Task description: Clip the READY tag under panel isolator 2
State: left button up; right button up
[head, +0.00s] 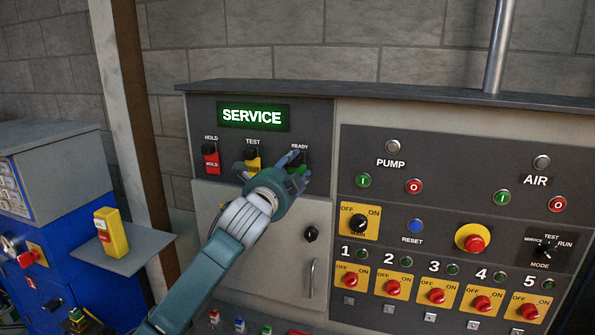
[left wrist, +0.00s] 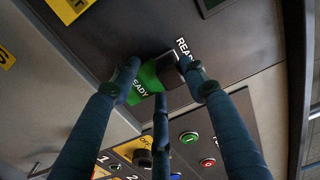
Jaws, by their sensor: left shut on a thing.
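The green READY tag (left wrist: 146,82) is at its dark holder (left wrist: 175,68) under the READY label in the left wrist view. In the head view, it shows as a bit of green (head: 301,170) behind my fingers. My left gripper (head: 296,163) is shut on the tag; its fingers (left wrist: 160,80) surround it from several sides. I cannot tell whether the tag is clear of its holder. Panel isolator 2 (head: 394,289) is a red knob on a yellow plate at lower right, with a small pale clip (head: 389,308) below it. My right gripper is out of view.
A red HOLD tag (head: 211,162) and a yellow TEST tag (head: 252,163) hang left of READY. A cabinet handle (head: 312,279) and black knob (head: 311,234) stick out below. Other isolators (head: 437,296) flank number 2. A yellow box (head: 112,233) stands on a shelf (head: 140,257).

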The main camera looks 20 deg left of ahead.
pick_arm(q)
jog(key=shift+s, duration=2.35)
jog(key=shift+f, duration=0.1)
